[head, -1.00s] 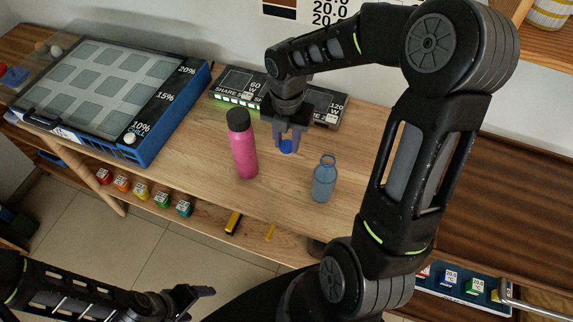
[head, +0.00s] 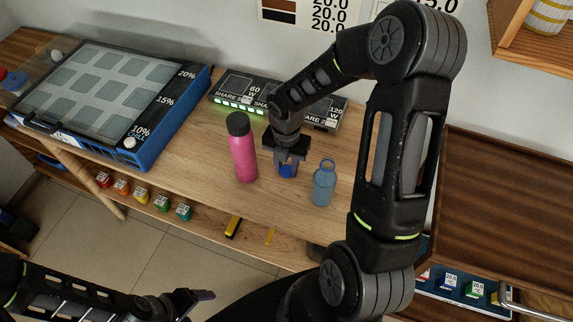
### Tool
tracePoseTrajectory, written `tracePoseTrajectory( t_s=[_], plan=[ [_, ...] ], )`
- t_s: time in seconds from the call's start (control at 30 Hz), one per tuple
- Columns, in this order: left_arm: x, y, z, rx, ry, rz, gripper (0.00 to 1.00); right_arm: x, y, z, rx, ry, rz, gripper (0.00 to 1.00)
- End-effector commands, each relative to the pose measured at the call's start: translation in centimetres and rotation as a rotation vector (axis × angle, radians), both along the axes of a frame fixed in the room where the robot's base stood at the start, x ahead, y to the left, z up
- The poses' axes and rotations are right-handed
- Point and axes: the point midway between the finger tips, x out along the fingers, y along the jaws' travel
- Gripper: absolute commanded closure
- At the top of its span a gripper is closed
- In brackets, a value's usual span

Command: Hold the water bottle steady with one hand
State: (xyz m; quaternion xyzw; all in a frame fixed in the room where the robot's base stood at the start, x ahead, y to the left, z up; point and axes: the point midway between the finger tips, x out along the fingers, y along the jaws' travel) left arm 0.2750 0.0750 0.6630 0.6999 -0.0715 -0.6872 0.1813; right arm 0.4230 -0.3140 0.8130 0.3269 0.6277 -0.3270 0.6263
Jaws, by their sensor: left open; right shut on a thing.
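A pink bottle (head: 243,155) with a black cap stands upright on the wooden table. A smaller blue-grey bottle (head: 323,187) with a loop on its cap stands upright to its right. My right gripper (head: 287,170) points down between the two bottles, apart from both. It is shut on a small blue object (head: 287,172), mostly hidden by the fingers; I cannot tell exactly what it is. My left gripper (head: 196,297) is open and empty at the bottom, low in front of the table and far from the bottles.
A black charging station (head: 240,85) with green lights stands behind the bottles. A blue case with a clear lid (head: 150,140) fills the table's left. Several small colored cubes (head: 141,194) sit on the lower shelf. Bare tabletop (head: 200,150) lies left of the pink bottle.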

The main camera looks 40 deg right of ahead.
Motion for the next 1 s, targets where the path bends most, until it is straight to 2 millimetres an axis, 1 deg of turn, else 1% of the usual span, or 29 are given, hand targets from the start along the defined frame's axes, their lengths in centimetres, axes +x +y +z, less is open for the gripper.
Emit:
tracePoseTrajectory(
  t_s=[0.23, 0.37, 0.4, 0.63, 0.87, 1.0],
  plan=[
    [0.0, 0.0, -0.01, 0.0, 0.0, 0.0, 0.22, 0.04, -0.02, -0.05, 0.0, -0.001, 0.0, 1.0],
    [0.02, -0.01, -0.28, 0.0, 0.0, 0.0, 0.22, 0.03, -0.03, -0.47, 0.0, -0.001, 0.0, 1.0],
    [0.02, -0.01, -0.18, -0.001, 0.0, 0.0, 0.22, 0.04, -0.03, -0.35, -0.001, -0.002, 0.0, 0.67],
    [0.02, -0.01, -0.15, -0.001, -0.001, -0.001, 0.22, 0.04, -0.04, -0.33, 0.0, -0.001, 0.0, 0.49],
    [0.02, -0.01, -0.15, -0.001, -0.001, 0.0, 0.22, 0.04, -0.03, -0.3, 0.0, -0.001, 0.0, 0.48],
    [-0.01, 0.0, 0.12, 0.0, 0.0, 0.0, 0.22, 0.07, -0.04, 0.22, -0.001, -0.002, -0.001, 0.48]
  ],
)
